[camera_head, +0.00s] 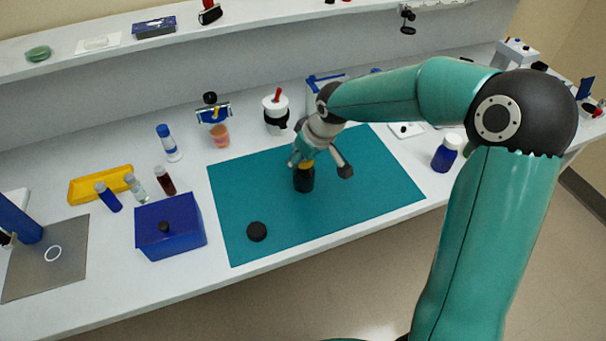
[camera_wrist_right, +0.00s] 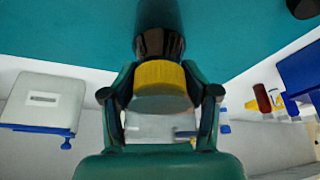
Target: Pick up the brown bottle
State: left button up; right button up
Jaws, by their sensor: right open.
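The brown bottle (camera_head: 304,182) is very dark, with a yellow cap, and stands upright on the teal mat (camera_head: 240,200). In the right wrist view the bottle (camera_wrist_right: 160,43) has its yellow cap (camera_wrist_right: 160,78) toward me, between the fingers. My right gripper (camera_head: 318,164) is open at the bottle's top, one finger on each side; it also shows in the right wrist view (camera_wrist_right: 160,95). I cannot tell whether either finger touches the bottle. The gripper and wrist partly cover the cap in the head view. My left gripper is not in view.
A loose black cap (camera_head: 257,231) lies on the mat's front left. A blue box (camera_head: 175,240), small vials and a yellow tray (camera_head: 85,190) stand left. A white jar (camera_head: 275,112) stands behind the mat, and a blue bottle (camera_head: 443,160) to its right. The mat's front is mostly clear.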

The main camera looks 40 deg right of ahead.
grip_shut()
jog(key=shift+s, duration=0.1)
jog(key=shift+r, duration=0.15)
